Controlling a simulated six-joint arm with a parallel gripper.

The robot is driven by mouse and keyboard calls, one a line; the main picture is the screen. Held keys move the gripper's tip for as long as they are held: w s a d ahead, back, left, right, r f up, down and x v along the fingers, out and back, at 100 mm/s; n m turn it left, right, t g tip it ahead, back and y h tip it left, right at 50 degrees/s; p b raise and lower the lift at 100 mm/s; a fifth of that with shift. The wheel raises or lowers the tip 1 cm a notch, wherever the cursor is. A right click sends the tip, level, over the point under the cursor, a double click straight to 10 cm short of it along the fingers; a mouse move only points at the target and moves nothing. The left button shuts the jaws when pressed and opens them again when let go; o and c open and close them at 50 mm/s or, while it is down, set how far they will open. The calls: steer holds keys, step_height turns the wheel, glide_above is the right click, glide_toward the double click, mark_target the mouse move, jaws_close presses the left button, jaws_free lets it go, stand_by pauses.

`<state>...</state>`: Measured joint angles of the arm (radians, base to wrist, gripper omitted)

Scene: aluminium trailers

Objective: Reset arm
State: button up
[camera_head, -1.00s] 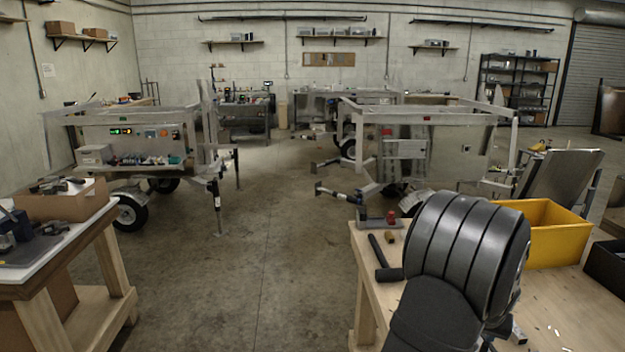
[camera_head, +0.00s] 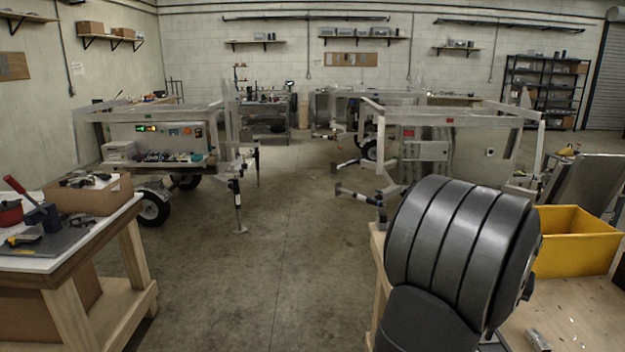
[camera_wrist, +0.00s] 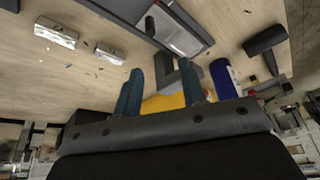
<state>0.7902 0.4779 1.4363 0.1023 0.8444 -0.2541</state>
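My gripper (camera_wrist: 161,68) shows in the wrist view. Its two dark teal fingers stand apart, with nothing held between them. The wooden workbench top (camera_wrist: 80,75) lies beyond the fingertips, and I see no contact with it. A yellow patch, likely part of the yellow bin, shows behind the fingers. In the head view, my thick black ribbed arm link rises over the bench at lower right. My gripper itself is hidden or out of frame there.
The yellow bin (camera_head: 575,242) stands on the bench right of my arm. Two metal pieces (camera_wrist: 55,34) (camera_wrist: 110,54), a dark hammer-like tool (camera_wrist: 265,42) and a blue cylinder (camera_wrist: 222,76) lie on the bench. A trailer (camera_head: 160,135) stands left; open floor (camera_head: 260,260) lies between the benches.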

steer(key=shift+s+a+r+m+g+y, duration=0.15)
steer(key=shift+s+a+r, duration=0.1)
steer(key=shift+a, duration=0.3)
steer(key=shift+s+a+r+m+g+y, duration=0.1)
steer(key=shift+s+a, duration=0.1)
steer(key=shift+a, duration=0.3)
steer(key=shift+s+a+r+m+g+y, duration=0.15)
steer(key=shift+s+a+r, duration=0.1)
steer(key=shift+a, duration=0.3)
jaws_close()
steer(key=w+d+f+n, duration=0.1)
steer(key=d+f, duration=0.1)
steer(key=f, duration=0.1)
steer(key=w+d+f+n, duration=0.2)
steer(key=f, duration=0.2)
steer(key=w+d+f+n+t, duration=0.1)
steer(key=w+d+f+n, duration=0.1)
steer(key=f, duration=0.2)
steer(key=shift+d+f+y, duration=0.1)
steer(key=shift+f+y, duration=0.1)
steer(key=shift+y, duration=0.2)
